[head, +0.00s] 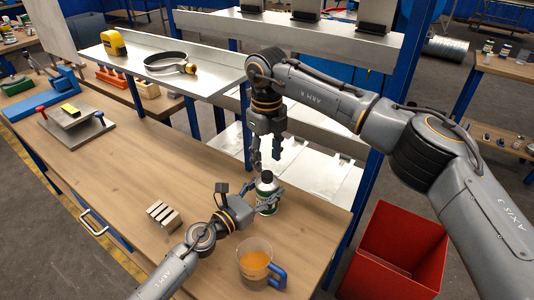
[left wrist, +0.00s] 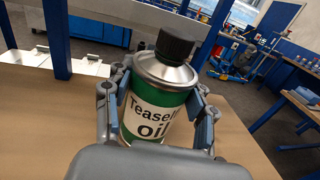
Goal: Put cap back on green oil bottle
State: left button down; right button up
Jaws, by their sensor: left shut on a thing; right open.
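The green oil bottle (head: 266,203) stands upright near the right end of the wooden bench. In the left wrist view the bottle (left wrist: 153,107) has a white label and a silver shoulder. The black cap (left wrist: 175,45) sits on top of its neck; I cannot tell how tightly. The cap (head: 267,176) also shows as a dark top in the head view. My left gripper (head: 269,197) is shut around the bottle's body, one finger on each side. My right gripper (head: 266,160) points down, open and empty, just above the cap. It does not show in the left wrist view.
A glass mug of orange liquid (head: 254,262) with a blue handle stands in front of the bottle. Grey metal blocks (head: 163,214) lie to the left. A metal shelf (head: 190,72) is behind. A red bin (head: 397,252) stands right of the bench. The bench's middle is clear.

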aim_at(267, 174)
notch_tip(267, 174, up, 2)
jog(key=n, duration=0.5)
jog(key=r+n, duration=0.1)
jog(key=n, duration=0.1)
jog(key=shift+r, duration=0.15)
jog(key=shift+f, duration=4)
jog(key=shift+c, duration=0.2)
grip_shut()
jog(key=shift+o, duration=0.9)
grip_release()
